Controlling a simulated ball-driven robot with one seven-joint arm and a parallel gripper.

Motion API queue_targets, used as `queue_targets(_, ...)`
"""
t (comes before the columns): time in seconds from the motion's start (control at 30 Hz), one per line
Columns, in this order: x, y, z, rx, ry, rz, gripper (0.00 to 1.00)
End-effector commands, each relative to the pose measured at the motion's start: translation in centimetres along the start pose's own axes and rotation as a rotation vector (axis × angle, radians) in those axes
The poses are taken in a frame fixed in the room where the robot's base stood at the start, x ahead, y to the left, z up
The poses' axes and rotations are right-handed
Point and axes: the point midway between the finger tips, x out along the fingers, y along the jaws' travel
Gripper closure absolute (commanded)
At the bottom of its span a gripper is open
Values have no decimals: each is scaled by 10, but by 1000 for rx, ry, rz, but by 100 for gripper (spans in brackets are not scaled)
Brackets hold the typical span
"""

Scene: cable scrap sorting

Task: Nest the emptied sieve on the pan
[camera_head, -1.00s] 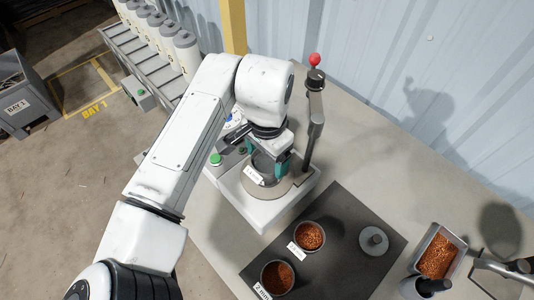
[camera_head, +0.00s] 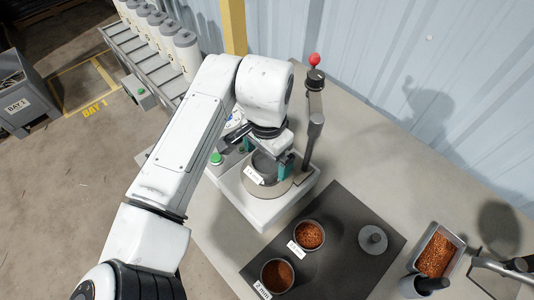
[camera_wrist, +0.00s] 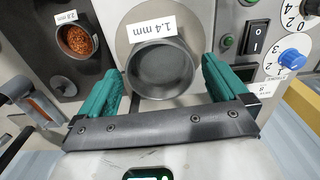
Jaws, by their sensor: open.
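The sieve (camera_head: 264,168), a grey round cup with a white 1.4 mm label, stands upright on the round plate of the grey machine. In the wrist view the sieve (camera_wrist: 162,68) looks empty inside, with a bare grey bottom. My gripper (camera_wrist: 160,78) has its two teal fingers apart, one on each side of the sieve, with a gap visible at both sides. In the head view my gripper (camera_head: 268,160) is low around the sieve. No separate pan shows under the sieve; I cannot tell whether one is there.
A dark mat (camera_head: 335,262) holds two cups of copper granules (camera_head: 309,235) (camera_head: 278,276) and a grey knobbed disc (camera_head: 373,240). A red-topped post (camera_head: 314,110) rises close beside my gripper. A tray of granules (camera_head: 437,254) is at right.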

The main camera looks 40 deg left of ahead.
Motion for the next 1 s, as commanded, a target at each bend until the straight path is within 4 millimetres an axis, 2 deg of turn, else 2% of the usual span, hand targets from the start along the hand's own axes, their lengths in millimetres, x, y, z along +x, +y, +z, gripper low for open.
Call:
queue_targets(0.17, -17, -1, -1, 1, 2, -3, 0)
queue_targets(0.4, -63, -1, -1, 1, 4, -3, 0)
queue_targets(0.6, -94, 0, -1, 0, 1, -1, 0)
queue_targets(0.8, -106, 0, 0, 0, 1, -1, 0)
queue_targets(1.0, -107, 0, 0, 0, 1, 0, 0)
